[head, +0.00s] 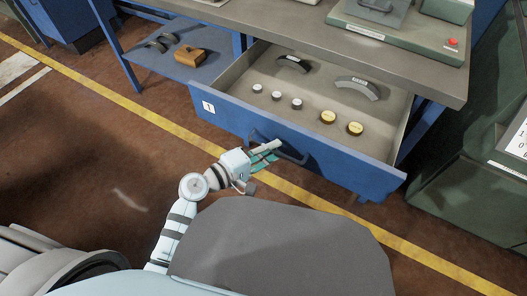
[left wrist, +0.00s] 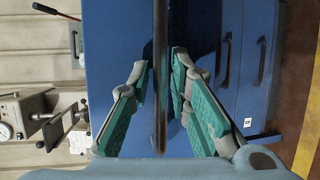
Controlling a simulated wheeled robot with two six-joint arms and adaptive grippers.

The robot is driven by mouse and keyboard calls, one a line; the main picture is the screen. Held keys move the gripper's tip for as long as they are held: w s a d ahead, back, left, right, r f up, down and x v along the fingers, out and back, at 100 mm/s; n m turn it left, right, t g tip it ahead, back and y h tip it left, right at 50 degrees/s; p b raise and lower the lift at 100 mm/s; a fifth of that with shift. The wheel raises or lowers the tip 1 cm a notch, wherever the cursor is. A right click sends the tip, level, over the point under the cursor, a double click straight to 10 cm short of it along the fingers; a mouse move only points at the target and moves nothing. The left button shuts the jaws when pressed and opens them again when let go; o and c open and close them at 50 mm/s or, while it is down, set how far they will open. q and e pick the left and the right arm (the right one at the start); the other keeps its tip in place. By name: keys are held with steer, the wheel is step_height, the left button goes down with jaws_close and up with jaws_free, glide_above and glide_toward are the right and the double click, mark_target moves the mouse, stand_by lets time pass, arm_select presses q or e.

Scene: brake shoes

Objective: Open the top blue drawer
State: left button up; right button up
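The top blue drawer (head: 300,136) is pulled well out from under the bench top, and its inside shows. Its dark handle (head: 280,150) is on the front panel. My left gripper (head: 268,153) is at this handle. In the left wrist view, the handle bar (left wrist: 160,85) runs upright between the two teal-padded fingers of my left gripper (left wrist: 160,75). A narrow gap shows on either side of the bar, so the fingers look open around it. My right gripper is not in view.
Brake shoes (head: 358,88) and several small round parts (head: 328,117) lie in the drawer. The grey bench top (head: 290,30) overhangs its back. A green cabinet (head: 460,190) stands at the right. Brown floor with a yellow line (head: 140,108) is clear at the left.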

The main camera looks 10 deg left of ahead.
arm_select(q)
steer(key=v, duration=1.1)
steer(key=shift+s+a, duration=0.2)
steer(key=shift+a, duration=0.05)
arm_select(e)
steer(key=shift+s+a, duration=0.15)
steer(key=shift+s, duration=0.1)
arm_select(q)
steer(key=shift+r, duration=0.1)
